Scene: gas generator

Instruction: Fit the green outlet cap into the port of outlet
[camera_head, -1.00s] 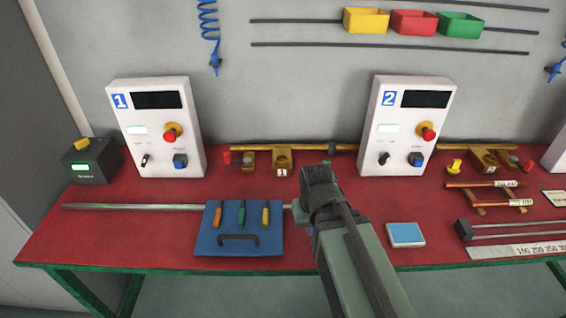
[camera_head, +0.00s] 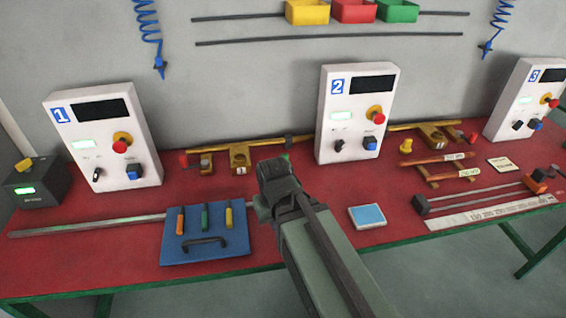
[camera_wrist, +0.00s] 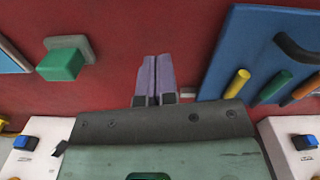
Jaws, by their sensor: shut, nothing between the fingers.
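A green block-shaped piece with a grey flange (camera_wrist: 62,65), which looks like the outlet cap, lies on the red bench left of my gripper in the wrist view. In the head view my arm seems to hide it. My gripper (camera_wrist: 157,62) has its two purple fingers pressed together, empty, over bare red bench. It is apart from the green piece. Brass fittings on a pipe run (camera_head: 240,157) stand along the back of the bench; I cannot tell which opening is the outlet port.
A blue tool board (camera_head: 205,245) with coloured handles lies left of my arm in the head view. A blue-topped pad (camera_head: 367,216) lies to the right. White control boxes 1 (camera_head: 104,140) and 2 (camera_head: 352,115) stand behind.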

